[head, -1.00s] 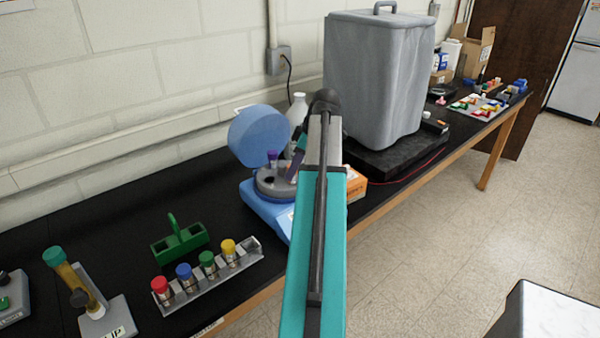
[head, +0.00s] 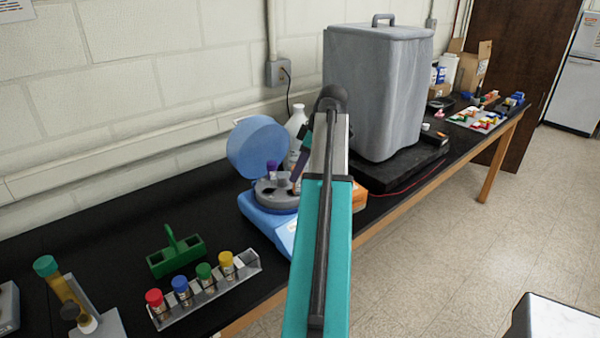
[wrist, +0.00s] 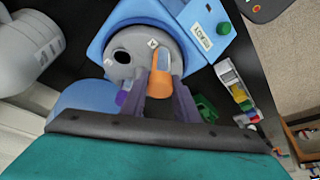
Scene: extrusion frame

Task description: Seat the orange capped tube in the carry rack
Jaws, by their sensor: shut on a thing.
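My gripper (wrist: 161,92) is shut on the orange capped tube (wrist: 159,84), with a finger on each side of its orange cap. The tube's body extends from the cap over the grey rotor of the blue centrifuge (wrist: 222,65). I cannot tell whether its end is inside a rotor well or just above it. In the head view, my gripper (head: 301,160) is at the rotor, partly hidden by my arm. The green carry rack (head: 174,260) with an upright handle stands on the bench left of the centrifuge; part of it also shows in the wrist view (wrist: 205,107).
A silver rack (head: 249,268) holds several tubes with coloured caps in front of the green rack. A purple cap (head: 271,167) stands in the rotor beside my gripper. The raised centrifuge lid (head: 256,147), a white bottle (head: 297,122) and a large grey container (head: 375,90) are nearby.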

